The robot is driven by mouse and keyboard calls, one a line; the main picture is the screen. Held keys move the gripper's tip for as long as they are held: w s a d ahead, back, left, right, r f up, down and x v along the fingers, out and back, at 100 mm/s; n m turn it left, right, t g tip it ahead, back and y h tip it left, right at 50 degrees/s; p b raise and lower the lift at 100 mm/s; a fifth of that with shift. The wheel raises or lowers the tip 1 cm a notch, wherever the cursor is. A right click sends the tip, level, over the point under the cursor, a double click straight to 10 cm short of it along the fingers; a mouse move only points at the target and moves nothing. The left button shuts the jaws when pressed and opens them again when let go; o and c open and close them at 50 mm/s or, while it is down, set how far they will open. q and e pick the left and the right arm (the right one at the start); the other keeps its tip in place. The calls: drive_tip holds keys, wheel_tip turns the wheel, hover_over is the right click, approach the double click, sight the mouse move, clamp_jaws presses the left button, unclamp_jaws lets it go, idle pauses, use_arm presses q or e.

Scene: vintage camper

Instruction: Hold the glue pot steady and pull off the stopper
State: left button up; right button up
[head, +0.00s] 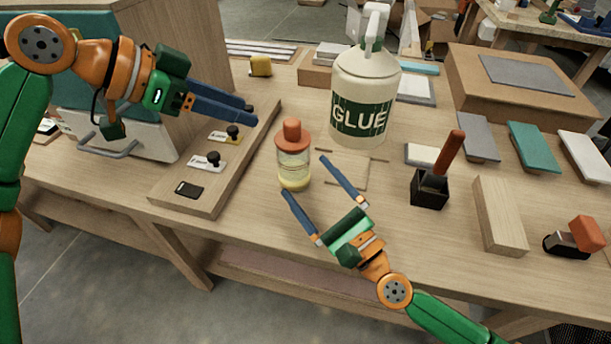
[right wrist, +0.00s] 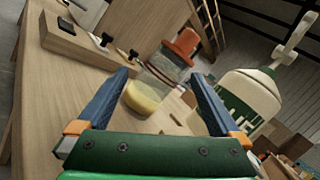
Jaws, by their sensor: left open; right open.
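The glue pot (head: 294,167) is a small clear jar with yellowish glue at the bottom, upright on the workbench. Its orange-red stopper (head: 292,132) sits in the top. In the right wrist view the pot (right wrist: 148,93) and stopper (right wrist: 184,44) show ahead, beyond and between the fingers. My right gripper (head: 304,177) is open, its blue fingers pointing at the pot from the front right; I cannot tell whether they touch it. My left gripper (head: 252,114) is open and empty, to the left of the stopper, above the wooden board with knobs.
A large white glue jug (head: 364,95) stands behind and right of the pot. The board with small black knobs (head: 205,185) lies at left. A black holder (head: 429,190) with a red-handled tool and a wooden block (head: 499,215) stand at right.

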sight(305, 174)
drive_tip(key=d, duration=0.2)
drive_tip(key=n, duration=0.1)
drive_tip(key=shift+w+d+g, duration=0.3)
drive_tip(key=shift+d+g, duration=0.1)
drive_tip(key=shift+w+r+g, duration=0.1)
drive_tip(key=shift+w+g, duration=0.25)
drive_tip(key=shift+g, duration=0.05)
drive_tip(key=m, duration=0.1)
drive_tip(key=w+a+f+m+g, duration=0.1)
drive_tip(key=m, duration=0.1)
drive_tip(key=w+a+f+m, duration=0.1)
drive_tip(key=m, duration=0.1)
drive_tip(key=shift+w+a+g, duration=0.25)
drive_tip(key=shift+g, duration=0.05)
drive_tip(key=shift+w+a+f+m, duration=0.2)
drive_tip(key=shift+f+m, duration=0.1)
drive_tip(key=shift+m, duration=0.1)
drive_tip(key=shift+w+a+f, duration=0.1)
drive_tip(key=shift+w+a, duration=0.1)
drive_tip(key=shift+w, duration=0.05)
drive_tip(key=x, duration=0.6)
drive_tip(key=shift+w+a+f, duration=0.1)
drive_tip(key=shift+w+a, duration=0.1)
drive_tip(key=shift+a, duration=0.1)
drive_tip(key=shift+d, duration=0.1)
